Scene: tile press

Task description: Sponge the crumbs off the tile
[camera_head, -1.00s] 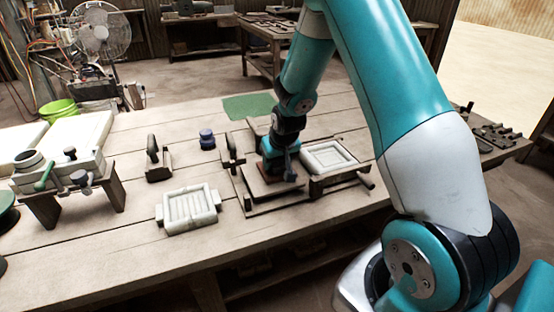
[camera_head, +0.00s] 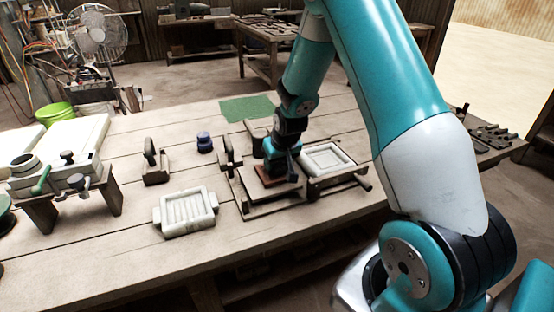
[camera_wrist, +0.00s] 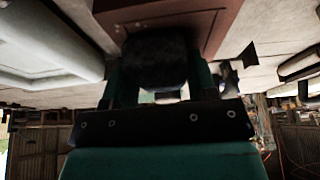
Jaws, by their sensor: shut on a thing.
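The reddish-brown tile (camera_head: 267,181) lies on a low wooden frame near the middle of the bench, partly hidden by my gripper in the head view. In the wrist view it fills the top edge (camera_wrist: 222,18). My gripper (camera_head: 281,168) points down over the tile. In the wrist view my gripper (camera_wrist: 157,82) is shut on a dark, rough block, which looks like the sponge (camera_wrist: 155,58). The sponge is at or just above the tile; I cannot tell whether it touches.
A pale tray (camera_head: 328,158) stands right of the tile. A pale ribbed mould (camera_head: 187,212) lies front left. A wooden-handled tool (camera_head: 154,165), a blue jar (camera_head: 204,142) and a green mat (camera_head: 247,108) are farther back. The bench front is clear.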

